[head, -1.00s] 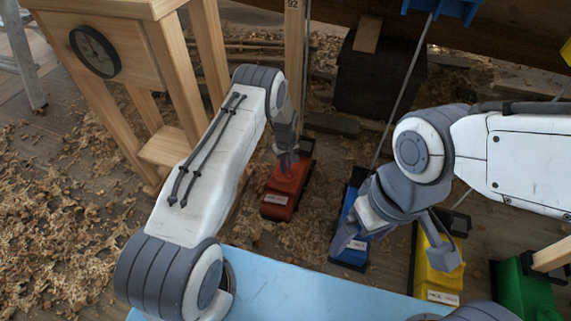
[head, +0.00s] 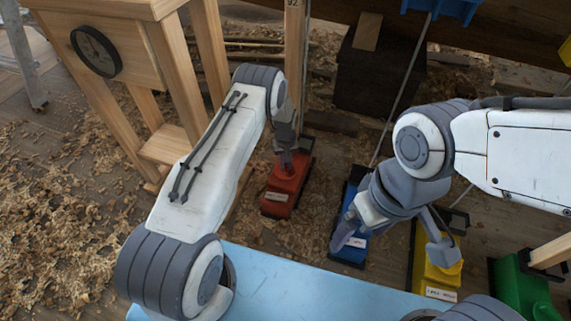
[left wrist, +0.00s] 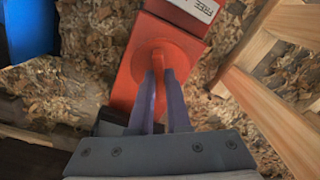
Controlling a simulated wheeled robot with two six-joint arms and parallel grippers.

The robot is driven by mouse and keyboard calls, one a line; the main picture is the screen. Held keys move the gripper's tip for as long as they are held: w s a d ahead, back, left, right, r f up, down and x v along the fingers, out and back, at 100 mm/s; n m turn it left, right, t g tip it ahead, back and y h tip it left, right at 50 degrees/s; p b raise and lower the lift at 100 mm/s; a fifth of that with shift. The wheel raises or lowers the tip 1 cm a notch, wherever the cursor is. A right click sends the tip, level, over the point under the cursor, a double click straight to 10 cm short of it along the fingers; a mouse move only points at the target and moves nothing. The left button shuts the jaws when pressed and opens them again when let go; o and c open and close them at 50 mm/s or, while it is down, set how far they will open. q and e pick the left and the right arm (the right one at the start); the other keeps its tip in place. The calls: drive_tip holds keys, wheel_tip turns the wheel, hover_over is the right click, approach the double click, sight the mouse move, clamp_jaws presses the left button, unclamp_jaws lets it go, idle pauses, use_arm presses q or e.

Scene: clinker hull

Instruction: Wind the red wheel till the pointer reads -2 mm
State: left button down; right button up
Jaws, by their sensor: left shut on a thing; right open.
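The red wheel (left wrist: 158,62) sits on a red box-shaped unit (head: 280,198) on the floor, right of the wooden stand. In the left wrist view its round base and a raised red part show. My left gripper (left wrist: 162,72) points down at it, its two fingers close together and shut on that raised part. It also shows in the head view (head: 286,165). A round dark dial (head: 96,51) hangs on the wooden stand; its pointer and marks are too small to read. My right gripper (head: 394,248) is open and empty above the blue and yellow units.
A blue unit (head: 349,250), a yellow unit (head: 437,273) and a green unit (head: 515,285) stand in a row to the right of the red one. A light blue surface (head: 290,288) lies in front. Wood shavings (head: 60,220) cover the floor at left.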

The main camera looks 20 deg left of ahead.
sight(286, 165)
use_arm(q)
drive_tip(key=c, duration=0.9)
unclamp_jaws()
wheel_tip(286, 165, up, 10)
drive_tip(key=p, duration=0.5)
drive_tip(key=shift+r, duration=0.2)
